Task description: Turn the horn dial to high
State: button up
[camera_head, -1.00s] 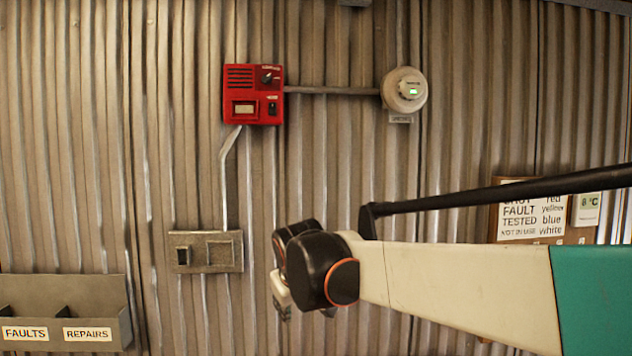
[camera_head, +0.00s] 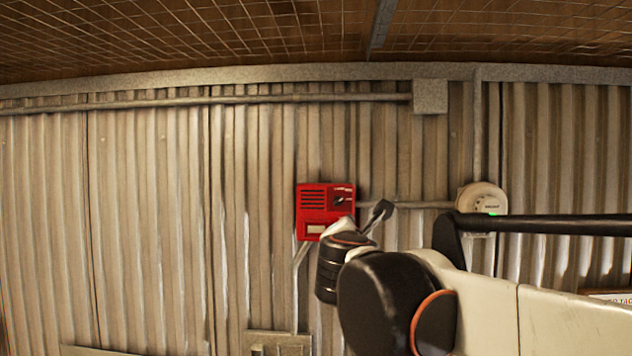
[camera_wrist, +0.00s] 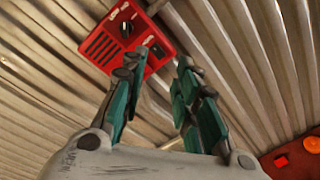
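A red wall box (camera_head: 311,208) with a slotted grille is on the corrugated wall in the head view. A dark dial (camera_head: 342,198) is at its upper right; its setting is too small to read. The box also shows at the top of the wrist view (camera_wrist: 97,47), with the dial (camera_wrist: 126,29) near its upper edge. My gripper (camera_wrist: 157,72) is open and empty, its two teal fingers apart. The left fingertip overlaps the box's lower edge in that view; contact cannot be told. In the head view my gripper hides the box's lower right part.
A round pale unit (camera_head: 482,198) with a green light is to the right, joined to the box by a conduit (camera_head: 425,205). A grey switch plate (camera_head: 278,345) is below. Another red panel (camera_wrist: 298,158) shows at the wrist view's lower right.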

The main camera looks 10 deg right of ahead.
aim_at(340, 200)
notch_tip(340, 200, up, 5)
jog(key=a+n+t+p, duration=0.1)
jog(key=a+n, duration=0.1)
jog(key=shift+y, duration=0.4)
jog(key=p+x, duration=0.3)
jog(key=x, duration=1.1)
jog(key=shift+w+a, duration=0.1)
jog(key=shift+w, duration=0.1)
grip_shut()
